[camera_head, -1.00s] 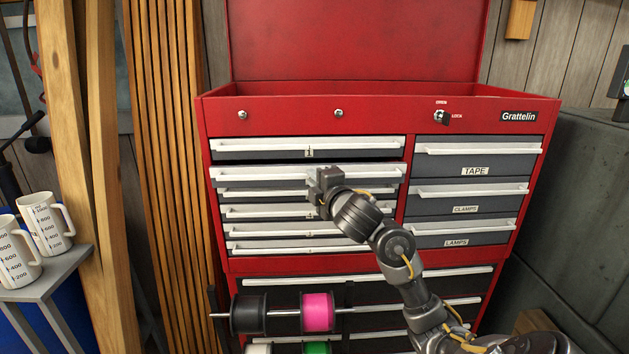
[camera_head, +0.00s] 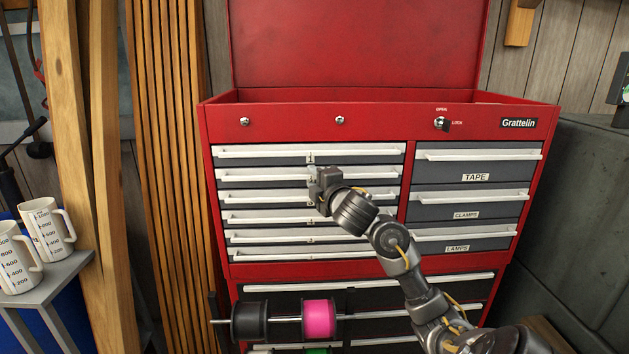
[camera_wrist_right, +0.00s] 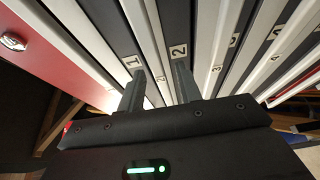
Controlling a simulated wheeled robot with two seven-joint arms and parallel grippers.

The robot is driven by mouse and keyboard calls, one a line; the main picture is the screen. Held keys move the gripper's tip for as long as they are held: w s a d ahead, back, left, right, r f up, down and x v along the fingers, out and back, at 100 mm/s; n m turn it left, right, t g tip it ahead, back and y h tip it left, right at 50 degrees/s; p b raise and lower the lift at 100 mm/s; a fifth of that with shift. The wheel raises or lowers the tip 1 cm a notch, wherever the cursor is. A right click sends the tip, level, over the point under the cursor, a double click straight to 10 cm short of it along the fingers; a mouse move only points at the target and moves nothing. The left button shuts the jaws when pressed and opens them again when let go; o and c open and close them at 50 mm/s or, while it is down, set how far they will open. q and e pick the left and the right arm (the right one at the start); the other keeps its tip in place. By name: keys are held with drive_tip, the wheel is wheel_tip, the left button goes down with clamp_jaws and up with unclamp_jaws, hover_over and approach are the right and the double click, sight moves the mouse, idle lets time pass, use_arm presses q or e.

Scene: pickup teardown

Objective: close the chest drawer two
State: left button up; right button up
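The red tool chest (camera_head: 390,125) stands ahead with its lid up. Chest drawer two (camera_head: 255,175), grey with a long white handle, is the second one down in the left column. Its front looks level with the drawers around it. My right gripper (camera_head: 318,180) is at the middle of drawer two's front, covering part of its handle and label. In the right wrist view my gripper's two fingers (camera_wrist_right: 158,75) stand apart, pointing at the drawer fronts near the labels 1 and 2. Whether they touch cannot be told. My left gripper is not in view.
Drawers labelled TAPE (camera_head: 476,168), CLAMPS and LAMPS are shut on the right. A rod with a black spool (camera_head: 248,320) and a pink spool (camera_head: 318,318) sits below. White mugs (camera_head: 47,230) stand on a grey stand at left, beside wooden planks (camera_head: 90,160).

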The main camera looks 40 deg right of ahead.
drive_tip(key=shift+s, duration=0.1)
drive_tip(key=p+v, duration=0.1)
drive_tip(key=v, duration=0.9)
drive_tip(key=shift+s+a+p, duration=0.2)
drive_tip(key=shift+s+p, duration=0.1)
drive_tip(key=shift+p, duration=0.1)
drive_tip(key=shift+f, duration=0.1)
